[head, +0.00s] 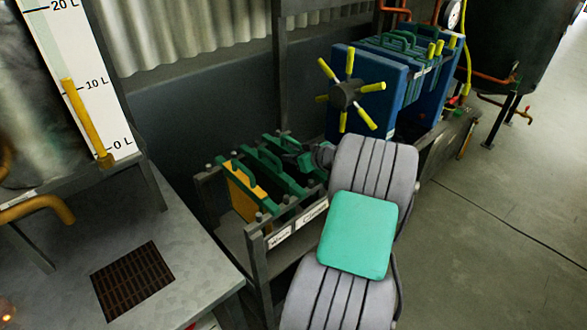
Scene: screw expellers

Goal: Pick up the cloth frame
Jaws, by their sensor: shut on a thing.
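A dark rack (256,262) in the middle holds several upright frames with green handles. The leftmost one has an orange-yellow plate (245,196). My gripper (293,156) is at the right end of this row, small and partly hidden by my arm. It is shut on the green handle of a frame there, which I take to be the cloth frame (287,176). Its lower part is hidden between the rack's rails, and I cannot tell whether it is lifted.
A blue press (368,88) with a yellow-spoked wheel (345,94) stands behind my arm. A metal bench (190,262) with a dark grate (132,280) is at the left, below a level gauge (75,75). A dark tank (515,45) stands far right.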

